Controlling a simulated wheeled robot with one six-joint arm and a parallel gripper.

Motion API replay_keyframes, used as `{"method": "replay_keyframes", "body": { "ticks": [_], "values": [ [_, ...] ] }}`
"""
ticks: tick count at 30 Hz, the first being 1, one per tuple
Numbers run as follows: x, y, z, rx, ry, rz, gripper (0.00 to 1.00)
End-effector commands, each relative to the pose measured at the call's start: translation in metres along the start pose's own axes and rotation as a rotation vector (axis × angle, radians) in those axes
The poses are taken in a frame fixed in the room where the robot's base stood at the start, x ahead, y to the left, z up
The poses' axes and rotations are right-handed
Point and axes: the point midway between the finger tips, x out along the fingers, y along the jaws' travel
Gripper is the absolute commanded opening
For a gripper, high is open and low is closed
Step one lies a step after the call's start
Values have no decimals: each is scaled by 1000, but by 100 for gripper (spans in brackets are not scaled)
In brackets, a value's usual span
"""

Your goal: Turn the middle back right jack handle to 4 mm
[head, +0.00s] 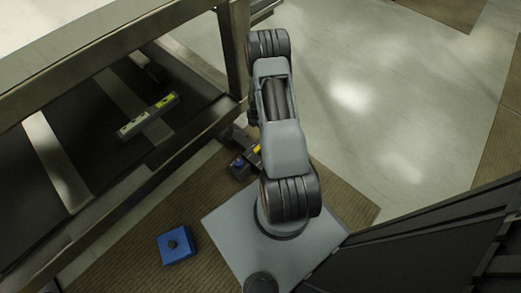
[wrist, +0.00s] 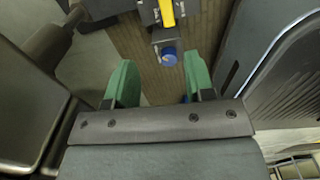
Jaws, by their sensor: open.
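My gripper (wrist: 160,77) shows in the wrist view with its two green fingers spread apart and nothing between them. Beyond the fingertips, higher in that view, is a dark unit with a yellow part (wrist: 166,12) and a blue round part (wrist: 168,52); the gripper is apart from it. In the head view my arm hides the gripper, and a dark piece with a small blue part (head: 238,163) shows low beside the arm. I cannot pick out the middle back right jack handle or any millimetre reading in either view.
A dark metal frame (head: 105,207) with light crossbars stands at the left, with a grey bar with yellow-green patches (head: 147,117) across one. A blue box with a black knob (head: 176,245) sits on the brown mat. Pale floor (head: 400,90) lies open at the right.

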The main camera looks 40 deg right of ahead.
Motion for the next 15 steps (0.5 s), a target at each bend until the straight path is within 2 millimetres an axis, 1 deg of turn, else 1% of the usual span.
{"method": "replay_keyframes", "body": {
  "ticks": [1,8,15],
  "values": [
    [16,-4,1,-19,4,-5,49],
    [52,-9,3,-59,8,-10,49],
    [98,-10,2,-58,8,-10,49]
  ]
}}
